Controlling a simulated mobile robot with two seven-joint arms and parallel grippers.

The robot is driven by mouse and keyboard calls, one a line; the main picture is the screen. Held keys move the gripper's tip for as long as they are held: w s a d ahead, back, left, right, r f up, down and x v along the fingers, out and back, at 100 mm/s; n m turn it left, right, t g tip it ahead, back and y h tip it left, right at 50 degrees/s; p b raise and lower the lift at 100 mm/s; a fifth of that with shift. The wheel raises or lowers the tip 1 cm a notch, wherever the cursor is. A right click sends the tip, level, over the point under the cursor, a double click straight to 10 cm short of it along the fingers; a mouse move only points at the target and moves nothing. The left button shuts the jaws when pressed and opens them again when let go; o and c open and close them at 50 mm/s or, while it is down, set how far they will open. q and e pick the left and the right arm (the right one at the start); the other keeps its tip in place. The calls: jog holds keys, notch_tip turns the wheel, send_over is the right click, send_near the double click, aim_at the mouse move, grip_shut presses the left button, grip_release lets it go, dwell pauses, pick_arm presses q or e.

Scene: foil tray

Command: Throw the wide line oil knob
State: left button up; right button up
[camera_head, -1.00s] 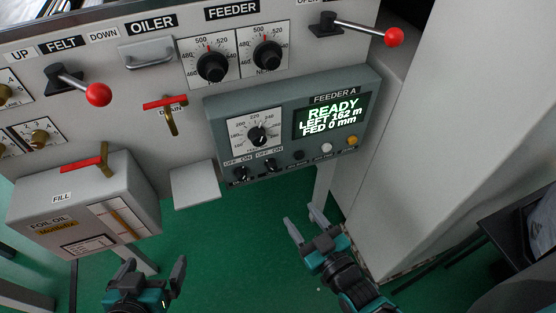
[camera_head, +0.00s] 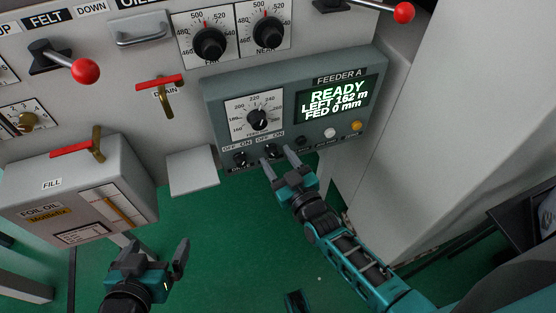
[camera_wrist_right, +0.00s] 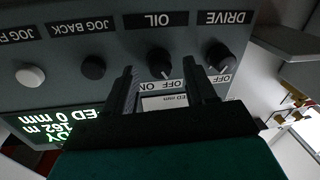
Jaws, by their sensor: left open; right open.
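The oil knob (camera_head: 272,150) is a small black rotary knob on the lower edge of the grey FEEDER A panel (camera_head: 210,100), under an OFF ON label. In the right wrist view, upside down, the oil knob (camera_wrist_right: 160,65) shows beside its OIL label (camera_wrist_right: 158,21). My right gripper (camera_head: 279,161) is open just below and in front of it. In the wrist view the knob appears between the two fingers, but I see no contact. My left gripper (camera_head: 154,248) is open and empty at the lower left, away from the panel.
The similar drive knob (camera_head: 240,158) sits close beside the oil knob. A black jog button (camera_wrist_right: 93,67) lies on its other side. A larger dial (camera_head: 258,119) and the lit display (camera_head: 335,100) are above. The foil oil box (camera_head: 75,195) is at left. Open green floor lies below.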

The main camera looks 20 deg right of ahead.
jog(key=shift+w, duration=0.25)
grip_shut()
dwell(0.4)
